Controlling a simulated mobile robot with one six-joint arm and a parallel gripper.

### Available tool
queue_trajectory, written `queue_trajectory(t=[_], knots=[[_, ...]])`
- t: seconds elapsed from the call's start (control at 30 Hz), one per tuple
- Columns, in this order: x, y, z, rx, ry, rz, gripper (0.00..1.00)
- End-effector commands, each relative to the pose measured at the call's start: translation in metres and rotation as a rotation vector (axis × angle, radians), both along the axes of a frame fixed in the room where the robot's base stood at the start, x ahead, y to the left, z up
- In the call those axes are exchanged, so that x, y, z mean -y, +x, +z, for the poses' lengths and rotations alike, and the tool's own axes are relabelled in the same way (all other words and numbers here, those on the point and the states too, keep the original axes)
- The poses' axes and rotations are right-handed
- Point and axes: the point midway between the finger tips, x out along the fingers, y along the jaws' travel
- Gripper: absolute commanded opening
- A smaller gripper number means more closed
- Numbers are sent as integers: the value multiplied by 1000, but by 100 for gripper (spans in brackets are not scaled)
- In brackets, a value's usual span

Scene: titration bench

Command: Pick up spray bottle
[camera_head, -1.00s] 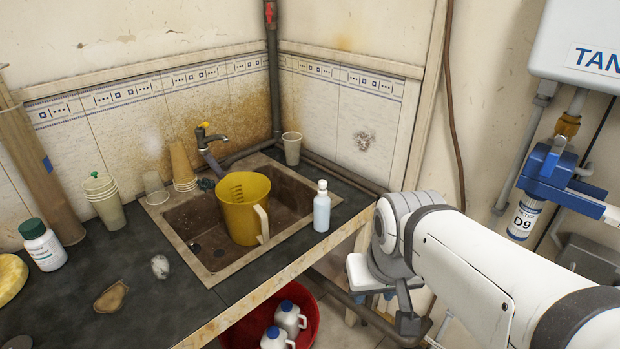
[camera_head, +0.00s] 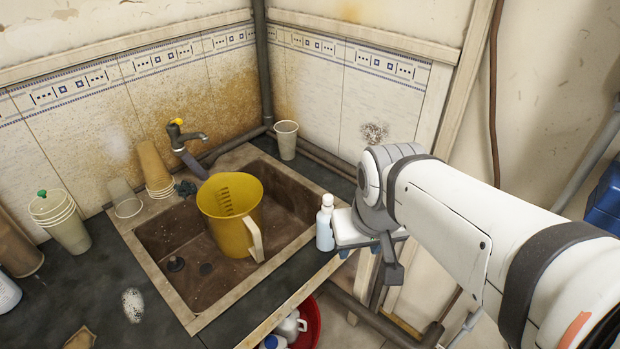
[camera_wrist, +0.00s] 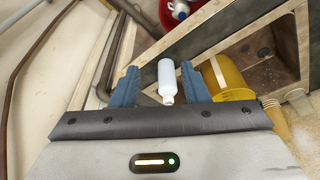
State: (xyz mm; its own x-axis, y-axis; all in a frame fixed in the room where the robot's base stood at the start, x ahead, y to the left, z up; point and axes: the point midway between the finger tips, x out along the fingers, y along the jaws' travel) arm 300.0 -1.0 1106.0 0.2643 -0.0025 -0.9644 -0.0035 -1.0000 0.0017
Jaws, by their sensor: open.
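The spray bottle (camera_head: 325,223) is a small pale blue-white bottle with a white cap. It stands upright on the dark counter at the right front corner of the sink. In the wrist view the bottle (camera_wrist: 167,80) lies in the space between the two blue fingers of my gripper (camera_wrist: 160,86). The fingers are open, with a gap visible on each side of the bottle. In the head view my gripper (camera_head: 347,247) is just right of the bottle, and its fingers are mostly hidden by the wrist.
A yellow jug (camera_head: 228,215) stands in the sink (camera_head: 170,290), left of the bottle. A grey cup (camera_head: 286,140) stands behind, near the wall corner. A red bucket (camera_head: 312,325) with white jugs is below the counter edge. A wooden post and pipes rise on the right.

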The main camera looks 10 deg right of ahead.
Motion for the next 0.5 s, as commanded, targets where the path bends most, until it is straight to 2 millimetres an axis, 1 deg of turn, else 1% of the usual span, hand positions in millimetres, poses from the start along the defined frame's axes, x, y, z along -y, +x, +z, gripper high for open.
queue_trajectory(t=[0.03, 0.07, 0.1, 0.17, 0.27, 0.3, 0.4, 0.5], knots=[[0, 3, 0, 1, 0, 0, 45], [0, 7, 0, 2, -1, -1, 48], [0, 14, 0, 5, -1, -2, 51], [-3, 29, 0, 13, -2, 5, 51], [-5, 65, -3, 35, -3, 0, 51], [-5, 80, -5, 46, -3, -4, 51], [-6, 117, -13, 72, -5, -10, 51], [-8, 148, -21, 96, -3, -17, 51]])
